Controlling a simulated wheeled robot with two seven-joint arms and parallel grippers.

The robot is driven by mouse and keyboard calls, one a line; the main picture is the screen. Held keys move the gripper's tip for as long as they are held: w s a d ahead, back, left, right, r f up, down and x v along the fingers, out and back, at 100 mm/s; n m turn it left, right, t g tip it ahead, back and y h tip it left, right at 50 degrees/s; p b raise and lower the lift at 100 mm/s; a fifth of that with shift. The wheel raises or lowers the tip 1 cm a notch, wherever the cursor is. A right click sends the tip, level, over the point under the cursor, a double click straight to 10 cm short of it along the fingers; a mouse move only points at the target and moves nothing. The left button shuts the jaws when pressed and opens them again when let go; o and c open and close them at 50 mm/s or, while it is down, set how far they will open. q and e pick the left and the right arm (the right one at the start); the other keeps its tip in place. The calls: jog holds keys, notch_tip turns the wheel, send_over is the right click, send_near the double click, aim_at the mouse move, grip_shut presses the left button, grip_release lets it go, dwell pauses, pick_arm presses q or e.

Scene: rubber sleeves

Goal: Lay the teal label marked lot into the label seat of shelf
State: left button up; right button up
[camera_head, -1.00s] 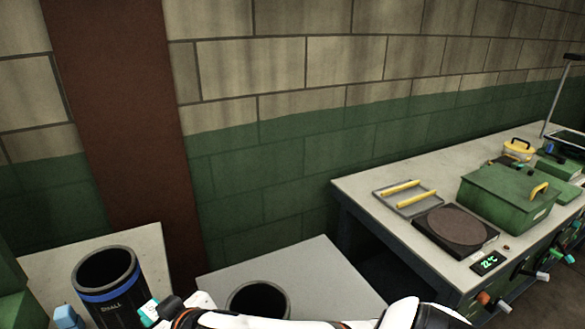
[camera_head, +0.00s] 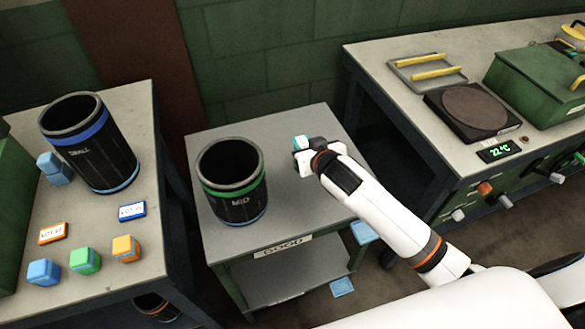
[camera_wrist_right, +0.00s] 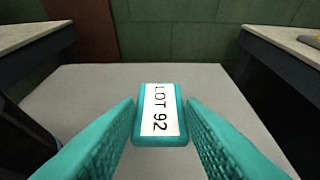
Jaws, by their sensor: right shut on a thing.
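The teal label (camera_wrist_right: 159,115) has a white face reading LOT 92 and lies between the teal fingers of my right gripper (camera_wrist_right: 160,135) in the right wrist view. In the head view, the label (camera_head: 301,142) is a small teal and white patch at the tip of my right gripper (camera_head: 306,150). My right gripper is shut on it, above the grey stand (camera_head: 290,118), right of the MID bin (camera_head: 233,190). The stand has a plate (camera_head: 283,246) with lettering like GOOD on its front edge and a lower shelf (camera_head: 275,285). I cannot make out a label seat. My left gripper is not in view.
The left table holds the SMALL bin (camera_head: 95,150), an orange label (camera_head: 53,233), a blue label (camera_head: 132,211) and several small blocks. Blue pieces (camera_head: 363,232) lie low by the stand. The right bench (camera_head: 400,95) carries a hotplate and green box.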

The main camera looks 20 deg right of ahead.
notch_tip(320, 180, down, 8)
jog(key=shift+a+f, duration=0.1)
jog(key=shift+f, duration=0.1)
dwell(0.3)
jog(key=shift+f, duration=0.25)
jog(key=o, duration=1)
jog(key=shift+r, duration=0.1)
jog(key=shift+c, duration=0.2)
